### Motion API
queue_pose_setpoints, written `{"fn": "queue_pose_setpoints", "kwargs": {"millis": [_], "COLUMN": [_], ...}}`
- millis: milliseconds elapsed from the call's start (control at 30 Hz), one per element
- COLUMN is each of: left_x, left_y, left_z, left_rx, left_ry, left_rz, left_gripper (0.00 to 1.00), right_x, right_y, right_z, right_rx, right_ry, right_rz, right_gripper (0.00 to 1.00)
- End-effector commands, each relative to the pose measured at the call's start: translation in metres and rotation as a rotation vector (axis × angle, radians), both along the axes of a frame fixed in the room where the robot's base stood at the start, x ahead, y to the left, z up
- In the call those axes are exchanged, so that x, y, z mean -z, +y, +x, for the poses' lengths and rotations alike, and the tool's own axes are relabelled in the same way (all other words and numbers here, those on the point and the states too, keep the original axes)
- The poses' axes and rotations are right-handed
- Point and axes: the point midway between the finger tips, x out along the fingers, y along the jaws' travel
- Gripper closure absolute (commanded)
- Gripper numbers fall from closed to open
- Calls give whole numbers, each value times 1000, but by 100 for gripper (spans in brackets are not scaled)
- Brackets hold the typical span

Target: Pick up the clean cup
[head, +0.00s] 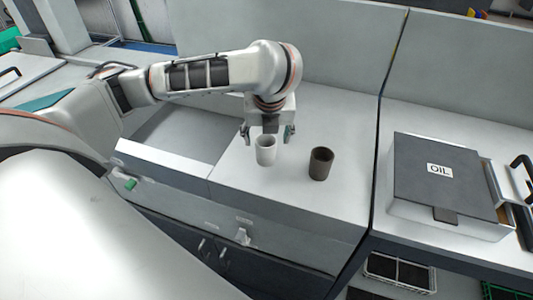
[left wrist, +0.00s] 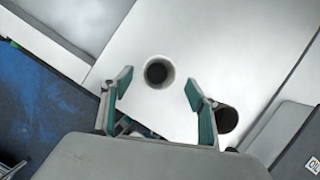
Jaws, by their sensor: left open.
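A white cup (head: 265,151) stands upright on the light counter (head: 225,183). A dark brown cup (head: 321,163) stands upright to its right. My left gripper (head: 268,132) is open and empty, pointing down just above and behind the white cup in the head view. In the left wrist view the white cup (left wrist: 158,72) shows from above, ahead of and between the two spread fingers (left wrist: 157,88). The dark cup (left wrist: 227,118) is partly hidden behind the right-hand finger there. My right gripper is in neither view.
A recessed basin (head: 180,135) lies left of the cups. A grey box labelled OIL (head: 440,170) stands on the counter to the right, past a gap. A raised back panel (head: 335,50) runs behind. The counter in front of the cups is clear.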

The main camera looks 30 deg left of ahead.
Motion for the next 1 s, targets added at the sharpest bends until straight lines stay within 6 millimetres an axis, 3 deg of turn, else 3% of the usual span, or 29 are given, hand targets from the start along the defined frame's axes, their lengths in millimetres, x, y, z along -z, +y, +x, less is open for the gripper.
{"fn": "queue_pose_setpoints", "kwargs": {"millis": [33, 233, 600, 767, 1000], "left_x": [12, 36, 39, 39, 39], "left_y": [2, 9, 12, 12, 12], "left_z": [0, 8, 12, 12, 12], "left_rx": [-2, 0, 0, 0, 0], "left_ry": [7, 7, 0, 0, 0], "left_rz": [-1, -2, -1, -1, -1], "left_gripper": [41, 41, 41, 80, 83], "right_x": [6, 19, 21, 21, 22], "right_y": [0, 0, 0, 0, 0], "right_z": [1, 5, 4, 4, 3], "right_rx": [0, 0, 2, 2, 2], "right_ry": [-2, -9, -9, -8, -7], "right_rz": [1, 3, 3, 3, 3], "right_gripper": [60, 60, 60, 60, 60]}}
